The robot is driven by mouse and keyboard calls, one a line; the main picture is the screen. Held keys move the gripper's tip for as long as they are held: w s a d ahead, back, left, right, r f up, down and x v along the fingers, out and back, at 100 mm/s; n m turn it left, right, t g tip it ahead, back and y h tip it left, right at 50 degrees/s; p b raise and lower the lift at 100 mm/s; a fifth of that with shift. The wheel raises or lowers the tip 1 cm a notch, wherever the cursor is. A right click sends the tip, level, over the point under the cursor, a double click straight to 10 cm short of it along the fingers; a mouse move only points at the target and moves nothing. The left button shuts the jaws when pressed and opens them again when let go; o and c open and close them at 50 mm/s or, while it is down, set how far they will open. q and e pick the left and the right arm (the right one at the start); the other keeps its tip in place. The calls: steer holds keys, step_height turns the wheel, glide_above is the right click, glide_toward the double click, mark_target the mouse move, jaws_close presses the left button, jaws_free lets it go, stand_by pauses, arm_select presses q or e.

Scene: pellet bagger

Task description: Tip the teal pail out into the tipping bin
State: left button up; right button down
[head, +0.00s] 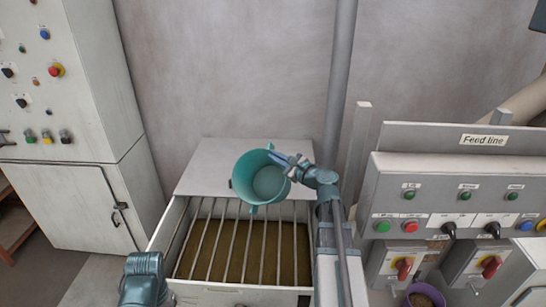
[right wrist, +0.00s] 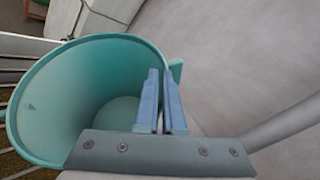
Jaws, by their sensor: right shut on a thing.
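The teal pail (head: 268,180) is held over the back part of the tipping bin (head: 240,290). Its mouth faces toward the head camera, and its inside looks bare down to a paler bottom. My right gripper (head: 284,162) is shut on the pail's rim at its right side. In the right wrist view, the blue fingers (right wrist: 161,105) pinch the wall of the pail (right wrist: 75,90). The bin has a grate of metal bars with brown-green material below it. My left arm shows at the lower left, but its gripper is out of view.
A control panel labelled "Feed line" (head: 480,140) stands on the right, close to my right arm. A purple-rimmed container (head: 425,293) with contents sits below it. A grey cabinet with buttons (head: 70,130) stands on the left. A vertical pipe (head: 341,75) runs up the back wall.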

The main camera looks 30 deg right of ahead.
mark_target(272, 147)
steer(key=w+d, duration=0.1)
steer(key=w+d+m+g+p, duration=0.1)
steer(key=shift+w+d+r+m+p, duration=0.2)
steer(key=shift+w+d+m+p, duration=0.1)
steer(key=shift+d, duration=0.1)
steer(key=w+d+f, duration=0.1)
steer(key=w+d+f+m+g+b, duration=0.1)
steer(key=f, duration=0.1)
steer(key=d+f+m+g, duration=0.1)
steer(key=shift+w+d+f+y+b, duration=0.25)
steer(key=shift+w+f+y+b, duration=0.1)
steer(key=shift+w+y, duration=0.05)
steer(key=shift+w+d+f+m, duration=0.3)
steer(key=shift+f+m, duration=0.15)
steer(key=shift+m, duration=0.05)
arm_select(q)
steer(key=shift+r, duration=0.25)
